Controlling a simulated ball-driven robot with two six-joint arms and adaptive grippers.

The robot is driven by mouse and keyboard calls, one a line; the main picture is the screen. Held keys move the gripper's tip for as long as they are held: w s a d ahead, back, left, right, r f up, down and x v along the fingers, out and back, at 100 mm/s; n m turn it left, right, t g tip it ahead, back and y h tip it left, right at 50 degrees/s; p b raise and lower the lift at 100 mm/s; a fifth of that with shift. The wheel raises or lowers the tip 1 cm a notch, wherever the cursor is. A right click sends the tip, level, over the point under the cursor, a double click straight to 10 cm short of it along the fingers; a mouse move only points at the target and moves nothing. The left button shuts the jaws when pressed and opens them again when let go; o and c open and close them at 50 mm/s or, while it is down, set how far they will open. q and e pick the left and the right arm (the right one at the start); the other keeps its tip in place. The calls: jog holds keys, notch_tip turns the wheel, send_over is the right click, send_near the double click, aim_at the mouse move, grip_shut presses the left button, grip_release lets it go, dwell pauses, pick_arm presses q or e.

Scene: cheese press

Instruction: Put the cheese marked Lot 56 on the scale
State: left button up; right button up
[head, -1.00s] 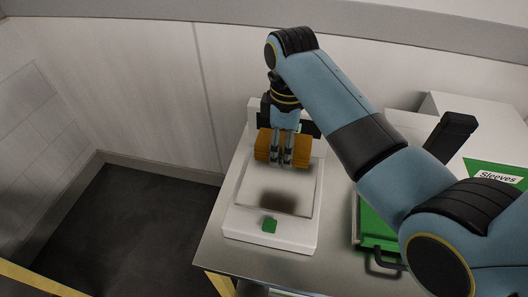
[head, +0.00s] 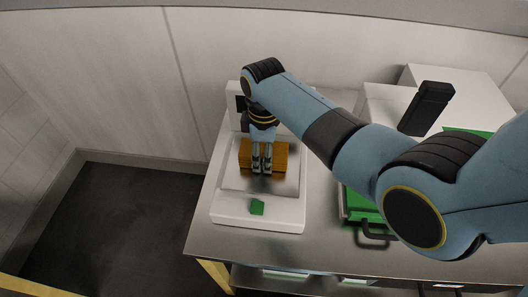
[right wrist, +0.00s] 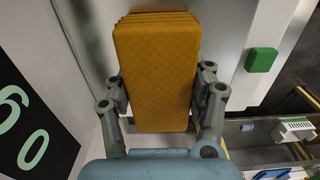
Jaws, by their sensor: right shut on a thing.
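An orange block of cheese (head: 281,157) is at the scale's metal plate (head: 240,182), towards its back. It looks on or just above the plate; I cannot tell if it touches. No lot mark is readable on it. The white scale (head: 230,214) has a green button (head: 257,208) at its front. My right gripper (head: 262,168) points down and is shut on the cheese. In the right wrist view the cheese (right wrist: 155,75) sits between the two fingers, and a dark display (right wrist: 30,120) with pale green digits shows at the left. My left gripper is not in view.
The scale stands on a steel table (head: 320,235) near its left edge. A green tray or crate with a dark handle (head: 372,233) is to the right, partly behind my arm. White boxes (head: 465,85) stand at the back right. Bare steel lies in front.

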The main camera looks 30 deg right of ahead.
jog(key=o, duration=1.4)
jog(key=shift+f, duration=0.1)
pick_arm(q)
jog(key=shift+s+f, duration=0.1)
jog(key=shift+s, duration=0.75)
pick_arm(e)
jog(key=shift+o, duration=0.2)
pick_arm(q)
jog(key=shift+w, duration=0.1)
pick_arm(e)
jog(key=shift+r, duration=0.3)
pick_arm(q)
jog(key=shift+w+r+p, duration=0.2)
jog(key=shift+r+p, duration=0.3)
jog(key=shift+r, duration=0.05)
pick_arm(e)
notch_tip(320, 180, up, 12)
jog(key=shift+f, duration=0.15)
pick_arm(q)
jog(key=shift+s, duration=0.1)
pick_arm(e)
jog(key=shift+s+f, duration=0.1)
